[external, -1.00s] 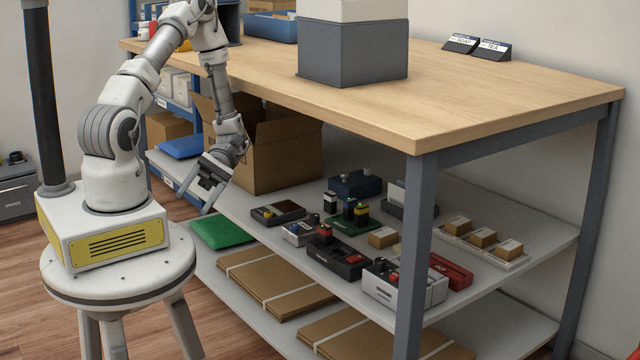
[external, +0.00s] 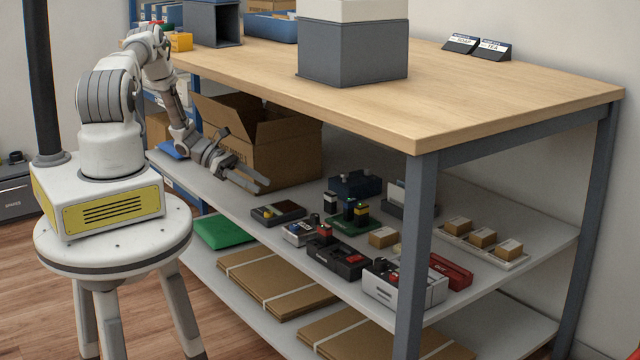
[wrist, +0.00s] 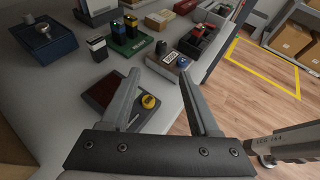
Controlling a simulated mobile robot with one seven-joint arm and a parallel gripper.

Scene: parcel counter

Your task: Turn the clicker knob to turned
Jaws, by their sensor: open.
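No label I can read says which device is the clicker. One knob candidate is a round yellow knob (wrist: 148,102) on a dark flat device (external: 278,215) with a dark red panel. In the wrist view the knob shows between my fingers, and my left finger hides part of the device. Another candidate is a silver knob (wrist: 43,28) on a dark blue box (wrist: 50,46) at the upper left, also on the shelf in the external view (external: 354,185). My gripper (external: 262,186) is open and empty, above the shelf to the left of these devices; its fingertips also show in the wrist view (wrist: 158,76).
The wooden counter top (external: 480,100) is above the shelf. An open cardboard box (external: 280,155) stands behind my gripper. A green board (external: 348,224) with small upright parts, a black device (external: 338,258) and a white device (external: 405,285) crowd the shelf. A table leg (external: 416,250) stands in front.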

